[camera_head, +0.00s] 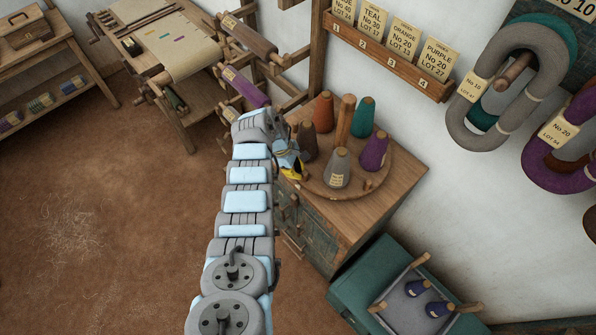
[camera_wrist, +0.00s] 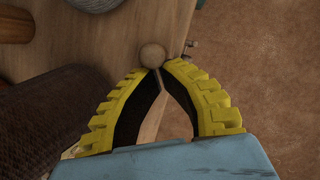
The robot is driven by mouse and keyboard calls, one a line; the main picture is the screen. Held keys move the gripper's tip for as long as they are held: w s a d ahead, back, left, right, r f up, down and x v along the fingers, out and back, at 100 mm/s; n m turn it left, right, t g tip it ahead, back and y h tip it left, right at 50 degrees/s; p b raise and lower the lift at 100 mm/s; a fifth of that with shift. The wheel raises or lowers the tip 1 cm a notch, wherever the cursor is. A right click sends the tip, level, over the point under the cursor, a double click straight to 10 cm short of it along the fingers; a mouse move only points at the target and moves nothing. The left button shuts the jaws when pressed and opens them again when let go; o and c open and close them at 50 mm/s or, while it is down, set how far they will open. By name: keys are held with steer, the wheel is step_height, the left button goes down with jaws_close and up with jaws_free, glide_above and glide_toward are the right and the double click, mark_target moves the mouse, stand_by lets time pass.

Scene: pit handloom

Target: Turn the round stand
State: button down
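The round stand (camera_head: 345,192) is a wooden disc on top of a wooden cabinet. It carries several yarn cones around an upright wooden post (camera_head: 345,120). A small peg (camera_head: 368,185) rises near its right front rim. My gripper (camera_head: 297,176) is low at the stand's left rim. In the wrist view, the yellow fingers of my gripper (camera_wrist: 158,70) come together at their tips, right beside a round wooden knob (camera_wrist: 152,56). I see no clear grip on the knob. A dark brown cone (camera_wrist: 40,110) is close to the left finger. The arm hides part of the stand's left side.
The cabinet (camera_head: 375,215) stands against the wall, with a teal box (camera_head: 365,285) at its front right. A card rack (camera_head: 390,60) and hanging yarn hanks (camera_head: 505,90) are on the wall. The loom (camera_head: 180,60) is behind left. The floor (camera_head: 90,200) at left is open.

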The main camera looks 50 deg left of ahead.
steer(key=shift+d+n+p, duration=0.3)
steer(key=shift+d, duration=0.2)
stand_by(0.8)
